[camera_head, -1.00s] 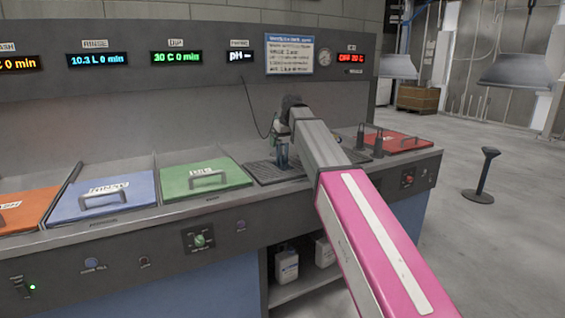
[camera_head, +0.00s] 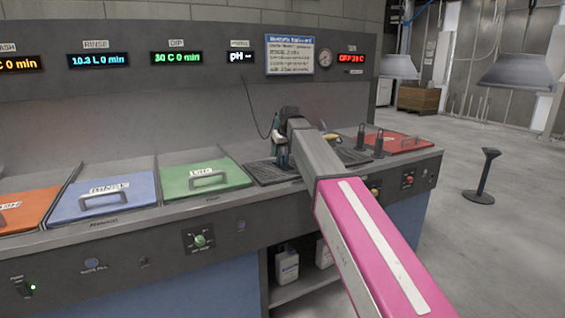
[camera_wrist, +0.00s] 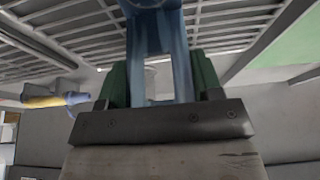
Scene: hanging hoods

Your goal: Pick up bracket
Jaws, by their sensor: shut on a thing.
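A blue-grey bracket (camera_wrist: 180,55) stretches up from between the green fingers of my gripper (camera_wrist: 160,85) in the wrist view. The gripper is shut on it, and the fingers hide part of its sides. In the head view, the bracket (camera_head: 283,160) shows as a small bluish shape below my wrist, over the dark ribbed rack on the counter. My gripper (camera_head: 279,146) is small there and partly hidden by my arm. I cannot tell whether the bracket touches the rack.
A yellow-handled tool (camera_wrist: 45,101) lies beside the rack. Green (camera_head: 215,184) and blue (camera_head: 125,197) lids lie left. A cable (camera_head: 254,110) hangs behind. Hanging hoods (camera_head: 515,72) are at right.

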